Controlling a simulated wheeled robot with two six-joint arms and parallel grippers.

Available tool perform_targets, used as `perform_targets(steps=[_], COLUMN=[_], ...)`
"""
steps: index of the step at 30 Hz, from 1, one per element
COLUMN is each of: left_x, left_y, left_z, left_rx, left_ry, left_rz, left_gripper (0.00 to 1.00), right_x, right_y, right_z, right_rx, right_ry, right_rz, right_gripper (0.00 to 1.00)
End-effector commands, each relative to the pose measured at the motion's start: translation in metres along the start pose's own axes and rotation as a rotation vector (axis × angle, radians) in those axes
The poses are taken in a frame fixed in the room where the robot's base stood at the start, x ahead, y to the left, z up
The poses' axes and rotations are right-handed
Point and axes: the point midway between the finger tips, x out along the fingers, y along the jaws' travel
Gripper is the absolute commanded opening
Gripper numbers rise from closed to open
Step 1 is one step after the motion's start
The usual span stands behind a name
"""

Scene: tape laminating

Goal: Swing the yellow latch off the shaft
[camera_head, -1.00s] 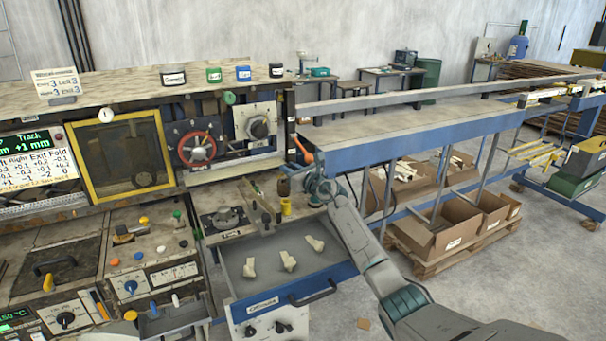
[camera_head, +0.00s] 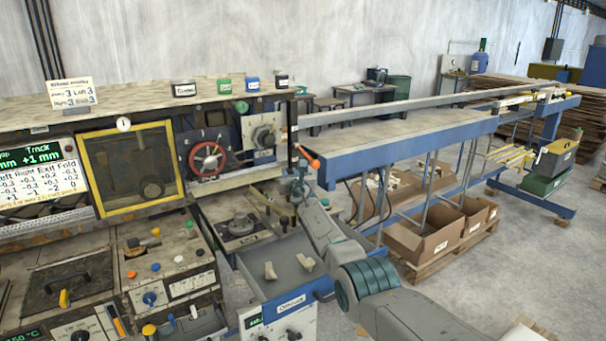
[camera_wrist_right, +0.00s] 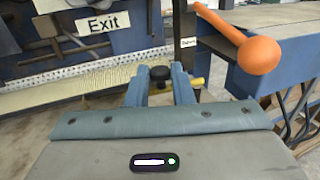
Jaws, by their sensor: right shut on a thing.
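My right gripper (camera_head: 296,190) is at the right end of the laminating machine, beside the orange-knobbed lever. In the right wrist view its two blue-grey fingers (camera_wrist_right: 160,86) are closed around a black knob (camera_wrist_right: 160,75). A small piece of yellow, seemingly part of the yellow latch (camera_wrist_right: 197,82), shows just right of the right finger. The fingers hide most of the latch, and I cannot make out the shaft or whether the latch is on it. My left gripper is not in view.
The orange lever knob (camera_wrist_right: 259,55) is close to the right of my gripper. An "Exit" label (camera_wrist_right: 109,23) is on the panel ahead. Below my arm is an open grey drawer (camera_head: 291,285) with pale pieces. A long blue-edged table (camera_head: 420,140) extends right.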

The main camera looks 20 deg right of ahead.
Motion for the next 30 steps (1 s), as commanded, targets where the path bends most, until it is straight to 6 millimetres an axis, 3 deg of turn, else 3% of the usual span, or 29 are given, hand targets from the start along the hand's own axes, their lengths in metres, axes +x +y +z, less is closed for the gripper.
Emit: perform_targets(steps=[9,21,22,25,30], left_x=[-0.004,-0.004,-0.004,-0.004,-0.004], left_y=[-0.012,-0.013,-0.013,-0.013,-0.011], left_z=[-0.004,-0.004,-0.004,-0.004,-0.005], left_rx=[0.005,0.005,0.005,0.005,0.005], left_ry=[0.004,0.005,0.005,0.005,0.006], left_rz=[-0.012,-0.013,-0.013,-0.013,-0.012], left_gripper=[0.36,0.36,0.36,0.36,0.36], right_x=[0.003,0.003,0.003,0.003,0.003], right_y=[0.002,0.001,0.001,0.001,0.001], right_z=[0.002,0.001,0.001,0.001,0.001], right_rx=[-0.002,-0.003,-0.003,-0.003,-0.003], right_ry=[-0.001,-0.001,-0.001,-0.001,0.000], right_rz=[-0.073,-0.080,-0.080,-0.079,-0.079], right_gripper=[0.00,0.00,0.23,0.42,0.42])
